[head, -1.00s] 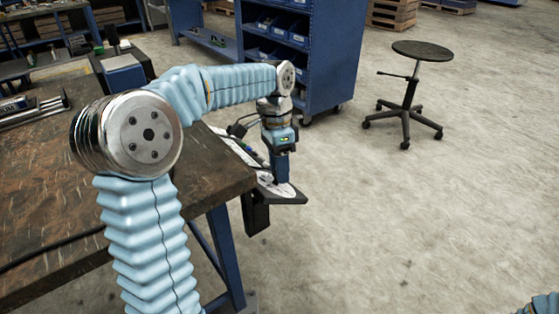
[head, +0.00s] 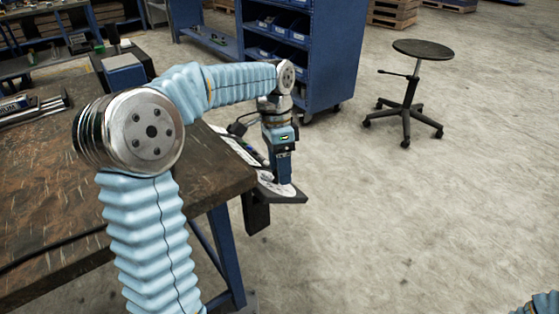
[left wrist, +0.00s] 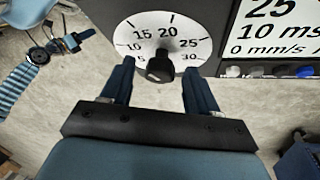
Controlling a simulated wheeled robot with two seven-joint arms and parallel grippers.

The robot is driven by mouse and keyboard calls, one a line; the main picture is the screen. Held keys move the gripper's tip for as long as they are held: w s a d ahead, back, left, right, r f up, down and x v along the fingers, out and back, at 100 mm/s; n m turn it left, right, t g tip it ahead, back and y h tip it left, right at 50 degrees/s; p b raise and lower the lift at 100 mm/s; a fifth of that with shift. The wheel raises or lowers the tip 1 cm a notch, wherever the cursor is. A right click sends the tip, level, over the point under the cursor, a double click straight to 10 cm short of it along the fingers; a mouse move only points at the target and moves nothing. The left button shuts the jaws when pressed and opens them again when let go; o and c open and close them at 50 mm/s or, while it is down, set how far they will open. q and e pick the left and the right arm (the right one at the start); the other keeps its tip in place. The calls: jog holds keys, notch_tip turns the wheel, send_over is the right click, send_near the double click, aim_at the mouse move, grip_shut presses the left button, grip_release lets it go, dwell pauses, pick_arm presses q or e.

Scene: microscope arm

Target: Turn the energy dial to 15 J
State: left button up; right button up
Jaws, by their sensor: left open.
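The energy dial (left wrist: 137,42) is a white round face with black numbers from 5 to 30, upright at the top of the left wrist view. Its black knob (left wrist: 160,68) is at the dial's centre; I cannot tell clearly where its pointer aims. My left gripper (left wrist: 158,72) is open, one finger on each side of the knob, with gaps visible to it. A display (left wrist: 275,28) right of the dial reads 25, 10 ms and 0 mm/s. In the head view my left gripper (head: 284,168) points down at the panel beyond the table edge. My right gripper is out of view.
A brown-topped workbench (head: 60,185) fills the left of the head view. A blue shelf cart (head: 325,60) stands behind my left gripper, and a stool (head: 421,50) is at the upper right. The floor to the right is clear.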

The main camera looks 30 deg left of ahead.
pick_arm(q)
jog(key=p+v, duration=0.2)
jog(key=v, duration=1.1)
jog(key=shift+r+p, duration=0.35)
jog(key=shift+r, duration=0.05)
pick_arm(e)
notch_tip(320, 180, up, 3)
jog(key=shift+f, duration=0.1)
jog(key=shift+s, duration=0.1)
